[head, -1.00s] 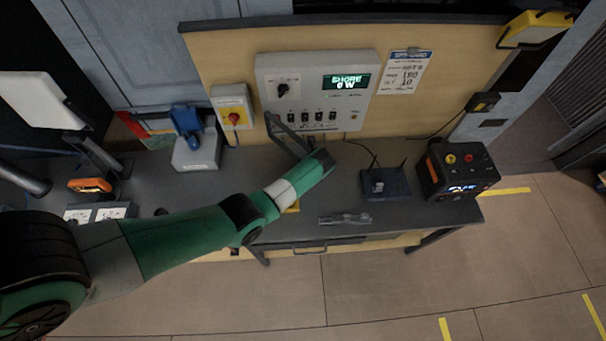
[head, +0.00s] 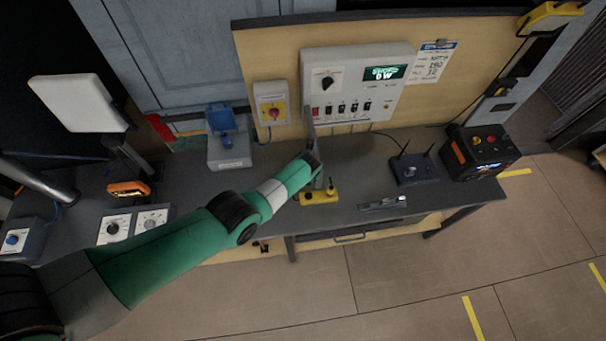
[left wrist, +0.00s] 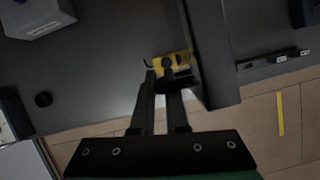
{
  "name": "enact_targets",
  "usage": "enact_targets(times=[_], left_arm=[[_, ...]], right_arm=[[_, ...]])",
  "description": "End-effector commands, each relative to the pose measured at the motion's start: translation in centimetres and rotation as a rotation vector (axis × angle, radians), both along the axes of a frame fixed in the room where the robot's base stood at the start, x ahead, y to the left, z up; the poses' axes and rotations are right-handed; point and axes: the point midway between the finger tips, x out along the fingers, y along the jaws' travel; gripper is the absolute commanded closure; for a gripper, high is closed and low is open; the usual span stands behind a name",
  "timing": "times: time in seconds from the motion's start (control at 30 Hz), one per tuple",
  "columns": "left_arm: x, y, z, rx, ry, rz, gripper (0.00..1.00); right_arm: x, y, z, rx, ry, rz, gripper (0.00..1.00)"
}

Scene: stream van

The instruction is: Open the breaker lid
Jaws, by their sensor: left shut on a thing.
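The grey breaker panel (head: 390,52) is mounted on the wooden back board, with its row of breaker switches (head: 354,107) exposed. The breaker lid (head: 311,125) is seen nearly edge-on in the head view, sticking out from the panel's lower left toward me. My left gripper (head: 314,163) is at the lid's outer end. In the left wrist view its fingers (left wrist: 166,72) are close together on a small dark part, likely the lid's handle, beside a long dark bar that seems to be the lid (left wrist: 212,50). The exact contact is partly hidden. My right gripper is not in view.
A yellow switch block (head: 320,196) lies on the bench just below my gripper. A red-knobbed switch (head: 272,112) and a blue-capped socket box (head: 228,140) are to the left. A router (head: 412,169) and a dark power box (head: 484,150) stand to the right.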

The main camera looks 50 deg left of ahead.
Motion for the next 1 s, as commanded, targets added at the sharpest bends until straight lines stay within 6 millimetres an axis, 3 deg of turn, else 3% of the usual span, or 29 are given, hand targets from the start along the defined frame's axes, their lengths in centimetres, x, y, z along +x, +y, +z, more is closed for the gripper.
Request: enact_targets(times=[0.5, 0.53, 0.6, 0.87, 1.0], left_arm=[[0.1, 0.1, -0.2, 0.001, -0.001, -0.018, 1.0], [0.0, 0.1, -0.2, 0.001, -0.001, -0.018, 0.82], [0.1, 0.1, -0.2, 0.001, -0.001, -0.018, 0.75], [0.1, 0.1, 0.0, 0.0, -0.001, -0.02, 0.75], [0.0, -0.1, 1.1, 0.0, -0.001, -0.02, 0.75]], right_arm=[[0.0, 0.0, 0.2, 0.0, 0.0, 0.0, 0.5], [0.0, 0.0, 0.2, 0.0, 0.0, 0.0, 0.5], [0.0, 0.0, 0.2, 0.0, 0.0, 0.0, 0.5], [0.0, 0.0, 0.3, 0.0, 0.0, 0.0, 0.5], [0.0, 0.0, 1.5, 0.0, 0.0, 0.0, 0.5]])
